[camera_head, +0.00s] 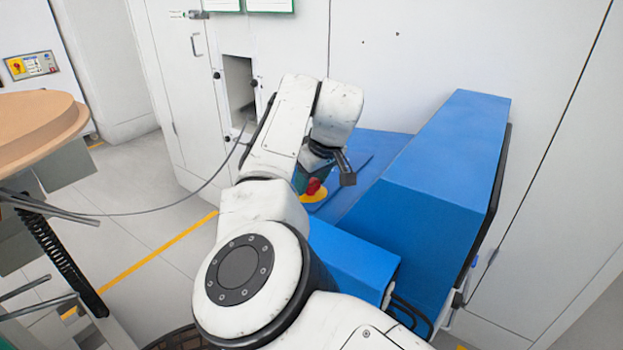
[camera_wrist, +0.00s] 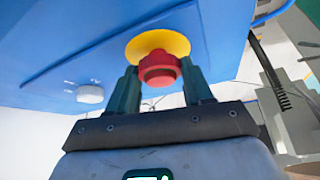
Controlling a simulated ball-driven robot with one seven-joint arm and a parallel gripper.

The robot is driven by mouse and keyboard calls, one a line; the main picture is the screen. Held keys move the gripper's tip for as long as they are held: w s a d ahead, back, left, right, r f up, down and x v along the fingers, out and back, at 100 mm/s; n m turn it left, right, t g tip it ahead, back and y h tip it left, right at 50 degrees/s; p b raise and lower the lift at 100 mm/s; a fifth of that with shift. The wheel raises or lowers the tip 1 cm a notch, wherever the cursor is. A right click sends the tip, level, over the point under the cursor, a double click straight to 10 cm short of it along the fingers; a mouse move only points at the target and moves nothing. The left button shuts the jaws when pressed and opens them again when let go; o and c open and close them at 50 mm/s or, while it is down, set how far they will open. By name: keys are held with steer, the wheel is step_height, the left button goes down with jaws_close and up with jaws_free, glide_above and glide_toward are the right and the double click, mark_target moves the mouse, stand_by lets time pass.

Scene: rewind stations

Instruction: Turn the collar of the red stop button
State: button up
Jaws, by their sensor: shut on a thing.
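The red stop button (camera_wrist: 159,69) shows in the wrist view with a yellow disc (camera_wrist: 150,42) behind it on a blue panel. My gripper (camera_wrist: 160,80) has its two dark green fingers on either side of the red button and is shut on it. In the head view the red button (camera_head: 313,187) and the yellow disc (camera_head: 314,196) show just below my gripper (camera_head: 305,178), partly hidden by my arm. The exact contact between fingertips and collar is hard to make out.
A white knob (camera_wrist: 90,94) sits on the blue panel (camera_wrist: 60,75) left of the button. The tall blue housing (camera_head: 425,170) stands right of my arm. A wooden round top (camera_head: 40,125) is at the left, with a thin cable crossing towards my arm.

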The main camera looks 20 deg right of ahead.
steer(key=shift+r+p, duration=0.1)
steer(key=shift+p, duration=0.35)
steer(key=shift+r+m+h+p, duration=0.1)
steer(key=shift+m+h+p, duration=0.4)
steer(key=shift+p, duration=0.55)
steer(key=shift+s+a+m+p, duration=0.1)
steer(key=shift+m+p, duration=0.7)
steer(key=shift+p, duration=0.2)
steer(key=shift+a+f+m+h+p, duration=0.15)
steer(key=shift+m+h+p, duration=0.45)
steer(key=shift+m, duration=0.45)
steer(key=shift+a+f+m+h+p, duration=0.1)
steer(key=shift+m+h+p, duration=0.3)
steer(key=shift+m+h, duration=0.5)
steer(key=shift+m, duration=0.25)
steer(key=o, duration=1)
steer(key=shift+o, duration=0.2)
